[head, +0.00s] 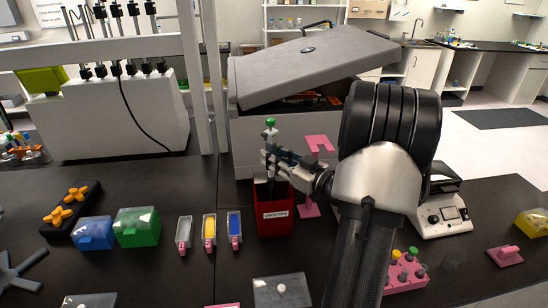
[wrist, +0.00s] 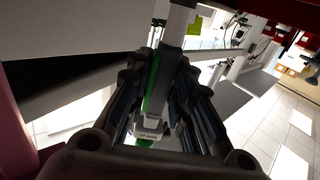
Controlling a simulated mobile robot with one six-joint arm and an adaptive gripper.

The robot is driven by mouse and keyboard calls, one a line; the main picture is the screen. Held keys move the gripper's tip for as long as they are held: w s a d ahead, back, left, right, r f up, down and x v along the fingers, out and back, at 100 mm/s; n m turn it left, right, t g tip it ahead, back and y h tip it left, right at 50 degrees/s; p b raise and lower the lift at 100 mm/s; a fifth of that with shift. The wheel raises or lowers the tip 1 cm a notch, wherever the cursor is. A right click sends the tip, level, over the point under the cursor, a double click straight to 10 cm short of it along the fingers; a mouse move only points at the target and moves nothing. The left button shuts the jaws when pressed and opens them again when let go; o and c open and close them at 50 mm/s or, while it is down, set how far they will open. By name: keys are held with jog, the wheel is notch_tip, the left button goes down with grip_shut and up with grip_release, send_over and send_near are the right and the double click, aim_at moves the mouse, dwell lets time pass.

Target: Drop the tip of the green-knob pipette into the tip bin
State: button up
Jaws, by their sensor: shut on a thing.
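The green-knob pipette (head: 270,136) is held upright in my gripper (head: 272,160), with its green knob at the top. In the wrist view my gripper (wrist: 165,95) has its two fingers closed on the sides of the pipette (wrist: 154,112), which shows a green stripe. The tip bin (head: 275,213) is a dark red box with a white label, standing on the black bench. The pipette's lower end is over or inside the bin's opening. The bin wall and my gripper hide the tip, so I cannot tell whether it is still attached.
A pink stand (head: 309,208) is just right of the bin. Blue (head: 95,234) and green (head: 137,228) boxes and several small colored trays lie to the left. A large grey machine (head: 317,72) with a raised lid stands behind. A white scale-like device (head: 441,212) is to the right.

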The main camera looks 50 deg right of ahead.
jog(key=shift+f, duration=0.35)
jog(key=s+a, duration=0.3)
jog(key=s, duration=0.1)
jog(key=shift+a, duration=0.2)
notch_tip(320, 180, up, 8)
jog(key=p, duration=0.6)
jog(key=shift+f, duration=0.25)
